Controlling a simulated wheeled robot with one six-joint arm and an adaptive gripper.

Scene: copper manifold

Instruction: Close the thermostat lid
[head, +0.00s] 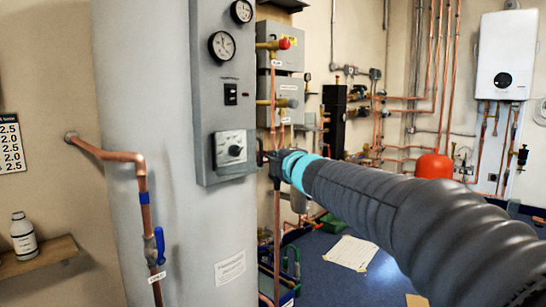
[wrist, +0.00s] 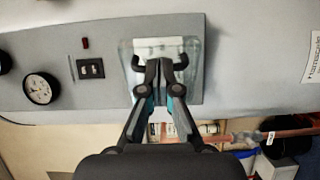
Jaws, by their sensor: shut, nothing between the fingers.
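The thermostat (head: 230,147) is a white-faced unit with a black dial, low on the grey control panel of the big cylindrical tank. In the wrist view a clear, glassy lid (wrist: 127,52) shows around the white thermostat face (wrist: 160,43). I cannot tell whether the lid lies flush or stands slightly off the face. My gripper (wrist: 159,66) is shut and empty, its fingertips in front of the thermostat and hiding its middle. In the head view my gripper (head: 266,158) is just right of the thermostat; contact with the lid cannot be told.
Gauges (head: 222,45) and a black switch (head: 231,94) sit above the thermostat on the panel. A copper pipe with a blue valve (head: 159,245) runs down the tank's left side. Grey boxes with valves (head: 280,95) stand behind my gripper. Blue floor (head: 320,270) shows below my arm.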

